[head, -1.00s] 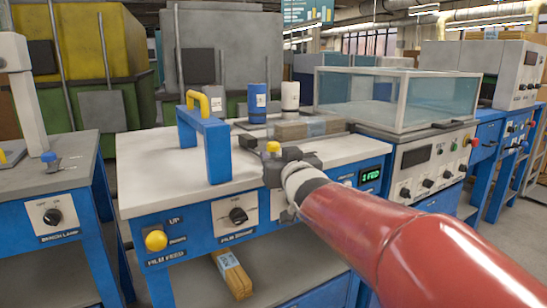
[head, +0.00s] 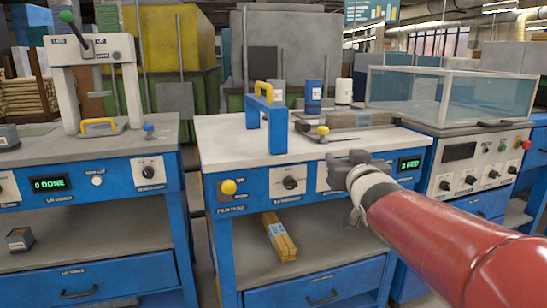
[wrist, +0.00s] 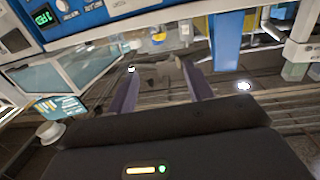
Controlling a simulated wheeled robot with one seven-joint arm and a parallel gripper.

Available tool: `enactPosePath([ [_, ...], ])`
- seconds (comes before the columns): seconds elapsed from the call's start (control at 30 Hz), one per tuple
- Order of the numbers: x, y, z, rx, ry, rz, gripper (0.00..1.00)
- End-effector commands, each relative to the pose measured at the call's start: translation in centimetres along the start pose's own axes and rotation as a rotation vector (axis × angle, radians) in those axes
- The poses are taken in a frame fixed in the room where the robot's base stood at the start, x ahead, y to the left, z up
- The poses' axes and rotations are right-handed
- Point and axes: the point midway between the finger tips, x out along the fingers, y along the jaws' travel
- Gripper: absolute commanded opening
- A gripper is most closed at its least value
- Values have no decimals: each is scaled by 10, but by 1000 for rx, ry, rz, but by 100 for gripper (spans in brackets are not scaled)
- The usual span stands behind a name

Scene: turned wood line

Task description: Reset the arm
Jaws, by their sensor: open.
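My red arm reaches in from the lower right of the head view. My gripper (head: 352,170) is in front of the blue film station's front edge, close to its control panel. In the wrist view my gripper (wrist: 162,95) shows two purple-grey fingers spread apart with nothing between them. The film station's white top (head: 231,138) carries a blue frame with a yellow handle (head: 267,110). A wrapped bundle (head: 350,119) lies on the back of that top.
A press bench with a white arch and green knob (head: 67,17) stands at left. A glass-covered machine (head: 450,95) stands at right. A wrapped wood bundle (head: 279,237) lies on the shelf below. A blue can (head: 313,95) and white can (head: 343,92) stand behind.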

Motion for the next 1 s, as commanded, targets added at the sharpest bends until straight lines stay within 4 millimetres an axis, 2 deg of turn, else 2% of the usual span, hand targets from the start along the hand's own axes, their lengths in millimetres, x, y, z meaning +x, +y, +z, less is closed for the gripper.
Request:
enactPosePath([
  [0.27,-31,5,26,0,-135,48,51],
  [0.47,-72,9,61,1,-302,89,51],
  [0.57,-101,9,85,4,-414,105,51],
  [0.67,-141,7,116,7,-555,112,51],
  [0.8,-210,-1,165,16,-787,97,51],
  [0.9,-250,-9,192,22,-921,73,51],
  [1.0,-276,-14,209,25,-1006,51,51],
])
